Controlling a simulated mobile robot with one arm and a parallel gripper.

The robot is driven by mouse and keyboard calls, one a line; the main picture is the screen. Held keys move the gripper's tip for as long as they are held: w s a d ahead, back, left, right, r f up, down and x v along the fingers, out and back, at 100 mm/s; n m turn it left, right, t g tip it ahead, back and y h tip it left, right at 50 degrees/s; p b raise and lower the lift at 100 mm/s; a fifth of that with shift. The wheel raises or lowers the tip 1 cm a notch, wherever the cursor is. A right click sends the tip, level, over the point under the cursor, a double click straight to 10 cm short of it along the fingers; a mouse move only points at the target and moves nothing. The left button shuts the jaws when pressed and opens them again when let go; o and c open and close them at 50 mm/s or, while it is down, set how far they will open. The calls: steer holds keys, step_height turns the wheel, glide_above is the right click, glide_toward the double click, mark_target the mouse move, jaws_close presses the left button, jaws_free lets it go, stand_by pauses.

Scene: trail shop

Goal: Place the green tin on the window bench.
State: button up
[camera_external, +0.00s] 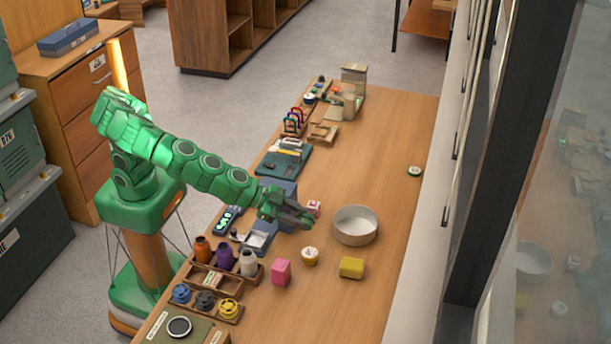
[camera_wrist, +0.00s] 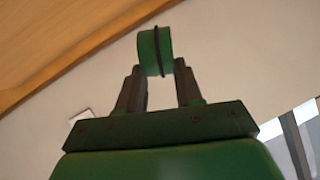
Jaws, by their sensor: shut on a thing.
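In the wrist view my gripper (camera_wrist: 158,68) is shut on the green tin (camera_wrist: 153,50), a short round piece with a dark band, held at the fingertips. In the external view my gripper (camera_external: 302,217) reaches over the long wooden bench (camera_external: 385,135) beside the window. The held tin is hard to pick out there against my green gripper. A small round tin (camera_external: 415,171) with a pale top and dark side rests on the bench near the window edge.
A white round bowl (camera_external: 355,226) stands right of my gripper. A small red-and-white piece (camera_external: 314,208) is beside the fingers. A yellow block (camera_external: 351,268), a pink block (camera_external: 281,272) and a cream-topped tin (camera_external: 310,256) are nearer. The bench's far right is mostly clear.

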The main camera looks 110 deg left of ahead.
steer(key=s+d+f+n+g+y, duration=0.1)
steer(key=s+d+f+n+y, duration=0.2)
steer(key=s+d, duration=0.55)
steer(key=s+d+f+n+g+y, duration=0.1)
steer(key=s+d+f+n+y, duration=0.1)
steer(key=s+d, duration=0.6)
steer(key=shift+w+d+f, duration=0.9)
steer(key=shift+w+f, duration=0.8)
steer(key=shift+w, duration=0.05)
steer(key=shift+w+d+f, duration=0.95)
steer(key=shift+w+f, duration=0.7)
steer(key=shift+w, duration=0.1)
steer(key=shift+w+d+f, duration=0.9)
steer(key=shift+w+f, duration=0.8)
steer(key=shift+w, duration=0.05)
steer(key=shift+w+f, duration=0.1)
steer(key=shift+f, duration=1.5)
steer(key=shift+f, duration=0.1)
steer(key=o, duration=1.1)
